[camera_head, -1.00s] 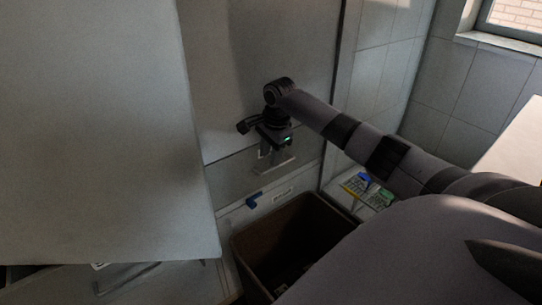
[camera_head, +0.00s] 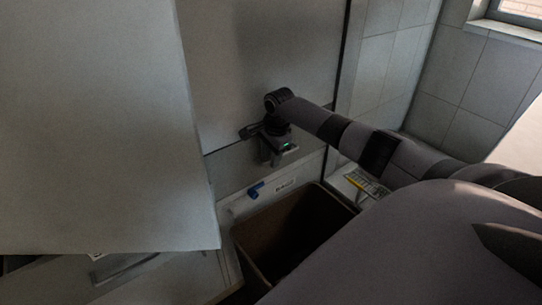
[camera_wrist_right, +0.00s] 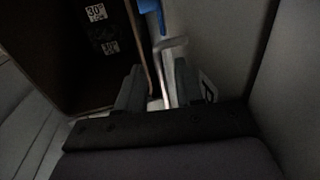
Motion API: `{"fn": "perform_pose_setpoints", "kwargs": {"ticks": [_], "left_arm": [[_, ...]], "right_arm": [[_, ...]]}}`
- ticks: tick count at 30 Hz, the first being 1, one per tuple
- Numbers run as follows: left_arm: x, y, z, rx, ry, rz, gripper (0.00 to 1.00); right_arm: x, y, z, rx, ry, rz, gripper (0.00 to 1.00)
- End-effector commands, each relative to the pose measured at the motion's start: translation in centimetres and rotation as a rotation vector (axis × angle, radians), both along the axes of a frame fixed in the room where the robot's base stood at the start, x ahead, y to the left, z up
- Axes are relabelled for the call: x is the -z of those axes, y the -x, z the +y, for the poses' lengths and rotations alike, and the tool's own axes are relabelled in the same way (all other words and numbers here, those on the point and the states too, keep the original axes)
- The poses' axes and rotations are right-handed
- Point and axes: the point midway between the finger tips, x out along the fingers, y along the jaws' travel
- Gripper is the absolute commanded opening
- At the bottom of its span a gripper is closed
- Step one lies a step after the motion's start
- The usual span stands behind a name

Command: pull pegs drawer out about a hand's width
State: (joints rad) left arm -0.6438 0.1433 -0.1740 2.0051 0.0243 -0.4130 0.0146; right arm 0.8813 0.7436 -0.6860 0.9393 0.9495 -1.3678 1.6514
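The drawer front (camera_head: 233,168) is a grey panel below the tall pale door, at centre in the head view. My right gripper (camera_head: 277,160) is at its handle, pointing down and hiding most of it. In the right wrist view, the pale bar handle (camera_wrist_right: 167,85) runs between the two separated fingers of my right gripper (camera_wrist_right: 158,90). I cannot tell whether they touch it. A partly hidden white label (camera_wrist_right: 207,87), with a dark letter like a P, sits beside the right finger. My left gripper is not in view.
An open brown bin (camera_head: 290,235) stands just below the drawer. A blue object (camera_head: 255,190) and a label (camera_head: 285,185) are behind its rim. A large pale panel (camera_head: 100,130) blocks the left. Another bar handle (camera_head: 125,270) is at lower left.

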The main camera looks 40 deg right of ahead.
Motion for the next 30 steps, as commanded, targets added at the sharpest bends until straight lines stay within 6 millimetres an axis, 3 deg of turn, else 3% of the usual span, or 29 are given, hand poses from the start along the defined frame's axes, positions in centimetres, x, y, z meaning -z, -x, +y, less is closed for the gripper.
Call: {"fn": "perform_pose_setpoints", "kwargs": {"ticks": [1, 4, 5, 30], "left_arm": [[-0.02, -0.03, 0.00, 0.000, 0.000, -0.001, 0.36], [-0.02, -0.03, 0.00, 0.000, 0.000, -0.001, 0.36], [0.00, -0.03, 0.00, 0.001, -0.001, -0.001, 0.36], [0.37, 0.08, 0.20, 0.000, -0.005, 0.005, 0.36]], "right_arm": [[-0.02, 0.00, 0.01, 0.000, 0.000, 0.000, 0.36], [-0.02, 0.00, 0.00, 0.000, 0.000, 0.000, 0.03], [-0.02, 0.01, 0.00, 0.000, 0.000, 0.000, 0.00], [-0.01, 0.05, -0.06, 0.001, 0.001, 0.001, 0.00]]}}
